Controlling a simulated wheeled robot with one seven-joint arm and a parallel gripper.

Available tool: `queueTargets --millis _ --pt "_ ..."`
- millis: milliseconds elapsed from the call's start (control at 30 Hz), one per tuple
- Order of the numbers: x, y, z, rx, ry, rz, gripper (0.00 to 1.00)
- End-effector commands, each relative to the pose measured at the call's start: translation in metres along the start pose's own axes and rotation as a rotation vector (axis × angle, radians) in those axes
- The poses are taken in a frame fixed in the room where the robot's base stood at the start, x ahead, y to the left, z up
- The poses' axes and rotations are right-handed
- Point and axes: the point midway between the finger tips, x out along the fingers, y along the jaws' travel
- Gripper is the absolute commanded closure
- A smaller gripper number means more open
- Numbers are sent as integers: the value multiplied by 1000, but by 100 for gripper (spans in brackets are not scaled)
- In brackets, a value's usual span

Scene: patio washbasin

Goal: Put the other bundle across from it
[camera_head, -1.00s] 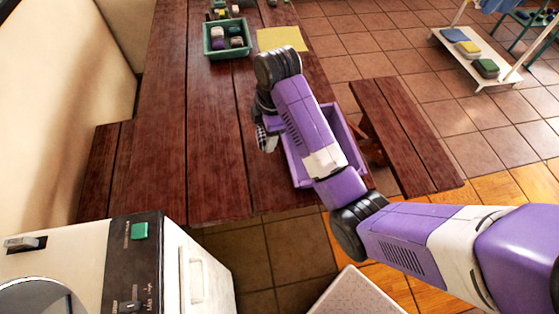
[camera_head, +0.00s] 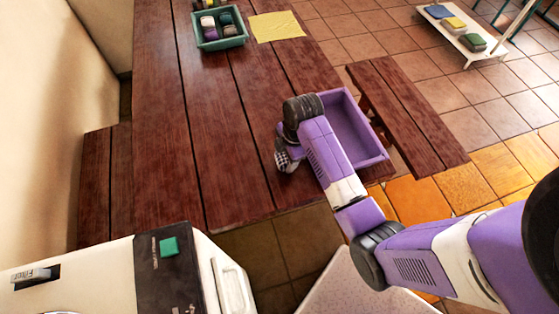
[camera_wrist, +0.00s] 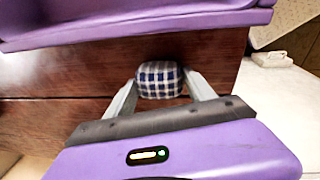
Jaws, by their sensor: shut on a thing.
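My gripper (camera_wrist: 160,84) is shut on a blue-and-white checked bundle (camera_wrist: 160,77), with one finger on each side of it. In the head view the checked bundle (camera_head: 284,162) shows at the end of my arm, over the table left of the purple crate (camera_head: 384,158). The bundle is outside that crate; its exact height above the table is unclear. My arm hides part of the crate, and the part of its inside that shows looks empty. A teal crate (camera_head: 221,45) at the far end holds several small bundles. Which bundle the task's "it" means is unclear.
The dark red wooden table (camera_head: 190,150) has clear boards on the left and middle. A yellow cloth (camera_head: 277,27) lies beside the teal crate. A bench (camera_head: 410,115) stands at right, a white machine (camera_head: 200,265) at lower left, and a low white shelf (camera_head: 480,55) at upper right.

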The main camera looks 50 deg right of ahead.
Motion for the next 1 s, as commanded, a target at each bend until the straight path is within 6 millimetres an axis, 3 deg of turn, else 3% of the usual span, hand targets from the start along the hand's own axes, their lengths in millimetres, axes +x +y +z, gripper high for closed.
queueTargets --millis 33,100,500,533,633,1000 --pt "12 -3 6 2 0 0 89" --pt "16 -5 9 2 0 0 89" --pt "16 -6 10 1 0 0 89" --pt "17 -6 11 1 0 0 35" --pt "16 -6 11 1 0 0 16" --pt "13 -6 10 1 0 1 15"
